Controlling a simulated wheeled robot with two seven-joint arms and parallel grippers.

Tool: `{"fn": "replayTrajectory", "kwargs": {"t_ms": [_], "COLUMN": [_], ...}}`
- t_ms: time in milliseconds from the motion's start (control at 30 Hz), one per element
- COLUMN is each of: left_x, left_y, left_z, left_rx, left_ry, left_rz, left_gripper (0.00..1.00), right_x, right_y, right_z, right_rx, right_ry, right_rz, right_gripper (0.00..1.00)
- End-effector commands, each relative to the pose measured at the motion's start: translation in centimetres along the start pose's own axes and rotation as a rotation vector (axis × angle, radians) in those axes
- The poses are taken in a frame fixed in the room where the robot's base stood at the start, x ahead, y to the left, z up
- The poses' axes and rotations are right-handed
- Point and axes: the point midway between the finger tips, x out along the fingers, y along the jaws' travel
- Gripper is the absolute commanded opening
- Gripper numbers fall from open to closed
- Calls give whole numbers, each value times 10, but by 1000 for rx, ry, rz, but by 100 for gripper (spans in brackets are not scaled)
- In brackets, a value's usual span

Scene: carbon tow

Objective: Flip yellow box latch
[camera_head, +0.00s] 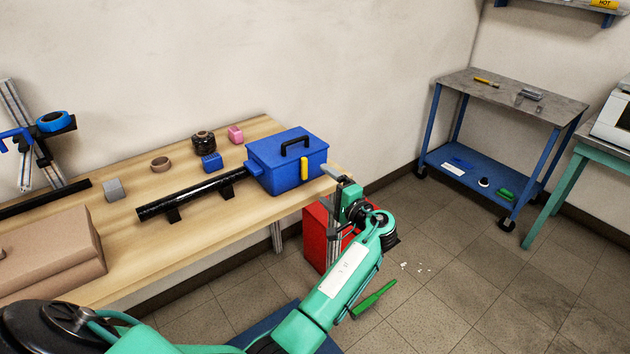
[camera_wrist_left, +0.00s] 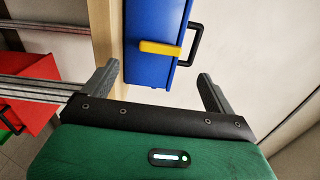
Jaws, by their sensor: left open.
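The blue box (camera_head: 283,168) with a black handle (camera_head: 295,143) stands at the right end of the wooden table. A yellow latch (camera_head: 304,169) sits upright on its front face. My left gripper (camera_head: 335,178) is beside the box's right front corner, apart from the latch. In the left wrist view, my open left gripper (camera_wrist_left: 155,85) has nothing between its fingers. The blue box (camera_wrist_left: 150,30) and its yellow latch (camera_wrist_left: 160,48) lie just beyond the fingertips there. My right gripper is in neither view.
A black tube (camera_head: 190,193) on supports lies left of the box. Blue (camera_head: 211,161), pink (camera_head: 235,134) and grey (camera_head: 114,189) blocks stand on the wooden table (camera_head: 255,208). A red container (camera_head: 318,235) is below the table's right end. A blue-framed cart (camera_head: 505,99) stands at right.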

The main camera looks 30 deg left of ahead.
Motion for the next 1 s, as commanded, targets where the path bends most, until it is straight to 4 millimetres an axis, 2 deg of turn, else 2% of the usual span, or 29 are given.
{"fn": "replayTrajectory", "kwargs": {"t_ms": [100, 300, 467, 1000], "left_x": [-25, -49, -55, -54], "left_y": [2, 1, 0, 0], "left_z": [0, 0, 0, 0], "left_rx": [-1, 0, 0, 0], "left_ry": [1, 0, 0, 0], "left_rz": [1, 0, -1, -1], "left_gripper": [90, 90, 90, 90], "right_x": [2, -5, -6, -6], "right_y": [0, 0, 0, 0], "right_z": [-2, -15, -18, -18], "right_rx": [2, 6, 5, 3], "right_ry": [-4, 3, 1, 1], "right_rz": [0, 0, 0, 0], "right_gripper": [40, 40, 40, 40]}}
